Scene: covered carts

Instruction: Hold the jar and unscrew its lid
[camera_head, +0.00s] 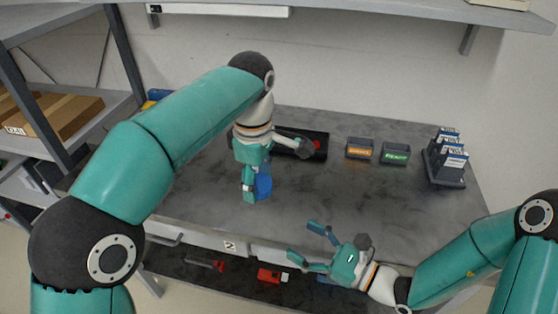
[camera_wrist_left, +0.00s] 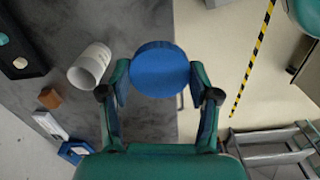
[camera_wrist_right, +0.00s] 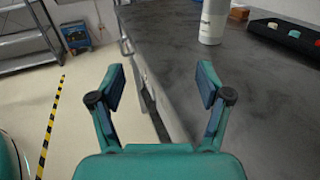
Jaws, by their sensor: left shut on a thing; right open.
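My left gripper (camera_head: 257,188) is shut on a round blue lid (camera_wrist_left: 160,69), which sits between its fingertips in the left wrist view. The lid shows as a blue patch (camera_head: 264,185) in the head view, above the front part of the table. A white jar (camera_wrist_left: 90,66) with a grey label is apart from the lid, beside the left gripper. It stands on the table in the right wrist view (camera_wrist_right: 212,22), its top cut off. My left arm seems to hide it in the head view. My right gripper (camera_head: 304,242) is open and empty near the table's front edge.
Behind the left gripper is a dark tray (camera_head: 318,145) with coloured pieces. Two labelled bins (camera_head: 395,153) and a dark rack (camera_head: 446,174) stand at the back right. A small brown block (camera_wrist_left: 49,98) lies near the jar. The grey tabletop (camera_head: 400,205) at centre right is clear.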

